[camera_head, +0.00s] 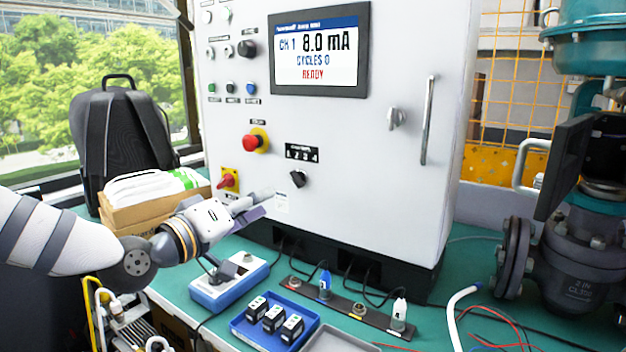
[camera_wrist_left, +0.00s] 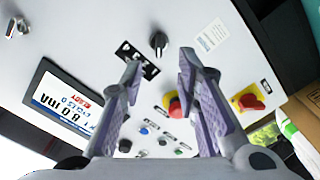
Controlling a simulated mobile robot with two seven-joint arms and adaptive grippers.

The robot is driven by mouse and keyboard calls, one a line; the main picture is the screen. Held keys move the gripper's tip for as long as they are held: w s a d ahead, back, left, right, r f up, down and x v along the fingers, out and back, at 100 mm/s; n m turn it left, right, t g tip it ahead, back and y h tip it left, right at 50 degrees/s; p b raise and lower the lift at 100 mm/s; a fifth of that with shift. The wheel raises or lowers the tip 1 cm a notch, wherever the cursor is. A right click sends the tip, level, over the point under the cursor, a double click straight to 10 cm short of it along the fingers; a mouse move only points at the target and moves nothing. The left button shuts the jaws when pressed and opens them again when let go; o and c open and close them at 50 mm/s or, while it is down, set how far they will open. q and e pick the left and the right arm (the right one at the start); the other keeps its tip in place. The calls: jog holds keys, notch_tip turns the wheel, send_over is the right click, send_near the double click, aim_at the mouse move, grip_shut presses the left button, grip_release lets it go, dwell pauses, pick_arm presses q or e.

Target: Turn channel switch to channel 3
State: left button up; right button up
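The channel switch (camera_head: 298,178) is a black rotary knob on the white cabinet front, below a black label plate (camera_head: 302,152) with several channel marks. It also shows in the left wrist view (camera_wrist_left: 158,41), beyond the fingertips and between them. The display (camera_head: 316,50) reads CH 1, 8.0 mA, CYCLES 0, READY. My left gripper (camera_head: 262,202) is in front of the cabinet, to the left of and slightly below the switch, apart from it. In the left wrist view its two fingers (camera_wrist_left: 160,65) are spread with nothing between them. My right gripper is in neither view.
A red emergency button (camera_head: 254,141) and a red-yellow switch (camera_head: 228,181) sit left of the channel switch. Below are a blue device (camera_head: 228,283), a blue tray (camera_head: 250,335) with black modules, and a connector strip (camera_head: 340,309). A valve (camera_head: 570,260) stands at right.

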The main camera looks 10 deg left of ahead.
aim_at(295, 182)
pick_arm(q)
jog(key=b+x, duration=0.2)
jog(key=x, duration=0.8)
jog(key=shift+w+d+f, duration=0.15)
jog(key=shift+w, duration=0.05)
jog(key=shift+w+d, duration=0.1)
jog(key=shift+w, duration=0.2)
jog(key=shift+r, duration=0.2)
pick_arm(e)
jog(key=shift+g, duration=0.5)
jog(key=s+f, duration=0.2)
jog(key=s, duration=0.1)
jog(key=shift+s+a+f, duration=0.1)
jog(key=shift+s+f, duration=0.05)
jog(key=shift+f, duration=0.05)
pick_arm(q)
jog(key=shift+c, duration=0.3)
grip_shut()
